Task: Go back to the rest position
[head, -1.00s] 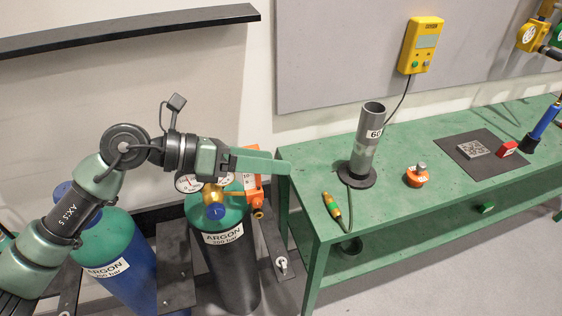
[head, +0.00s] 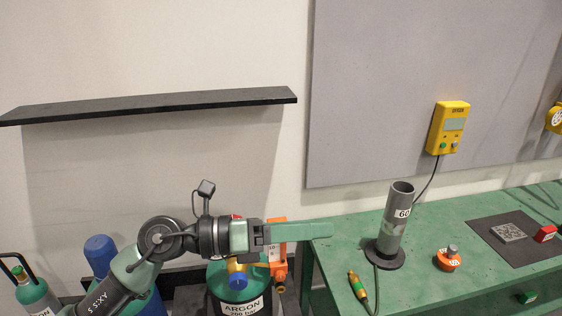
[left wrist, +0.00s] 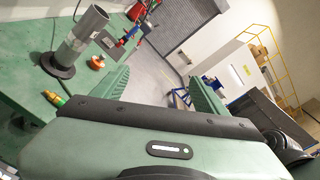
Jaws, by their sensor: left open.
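My left gripper (head: 300,231) reaches in from the left in the head view, its green fingers level and pointing right, just left of the green bench (head: 335,256). In the left wrist view the two green fingers (left wrist: 160,88) stand wide apart with nothing between them, so it is open and empty. Behind and below it is an argon cylinder (head: 238,305) with its regulator and an orange device (head: 277,250), partly hidden by the gripper. My right gripper is not in view.
A yellow meter (head: 448,127) hangs on the wall panel. A black shelf (head: 150,105) is at upper left; the wall below it is clear.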

